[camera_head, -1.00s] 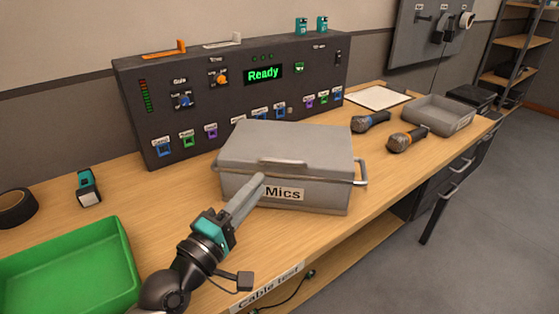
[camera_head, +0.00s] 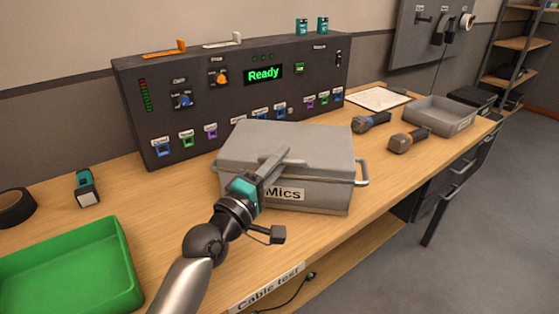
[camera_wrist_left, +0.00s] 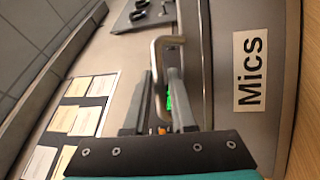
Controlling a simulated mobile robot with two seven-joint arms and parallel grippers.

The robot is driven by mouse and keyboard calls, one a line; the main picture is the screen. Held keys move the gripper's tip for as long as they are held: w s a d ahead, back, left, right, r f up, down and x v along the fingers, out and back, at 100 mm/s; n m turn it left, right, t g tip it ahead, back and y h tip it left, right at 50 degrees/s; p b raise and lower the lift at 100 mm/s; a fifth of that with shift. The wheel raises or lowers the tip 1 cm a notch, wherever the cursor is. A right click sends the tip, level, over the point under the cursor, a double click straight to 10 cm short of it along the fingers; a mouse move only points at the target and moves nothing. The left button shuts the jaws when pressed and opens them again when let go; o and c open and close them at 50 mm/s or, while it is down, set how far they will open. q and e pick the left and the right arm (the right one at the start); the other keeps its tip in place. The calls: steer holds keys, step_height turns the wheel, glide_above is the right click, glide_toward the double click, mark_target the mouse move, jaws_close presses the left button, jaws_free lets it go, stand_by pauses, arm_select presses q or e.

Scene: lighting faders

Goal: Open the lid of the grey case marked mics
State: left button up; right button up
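The grey case (camera_head: 328,165) marked Mics stands on the wooden bench, its lid (camera_head: 318,140) closed. Its white label (camera_head: 284,194) is on the front; the label (camera_wrist_left: 250,70) also shows in the left wrist view. My left gripper (camera_head: 282,155) is at the front edge of the lid, over the lid's handle, which it mostly hides in the head view. In the left wrist view, the bent metal handle (camera_wrist_left: 158,55) runs between the two fingers (camera_wrist_left: 162,85). A gap shows between the fingers, so they look open around it. My right gripper is out of view.
A dark fader console (camera_head: 235,90) reading Ready stands behind the case. A green tray (camera_head: 70,270) is at the front left. Two microphones (camera_head: 371,122) and a grey tray (camera_head: 438,116) lie to the right.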

arm_select(q)
jaws_close()
stand_by(1.2)
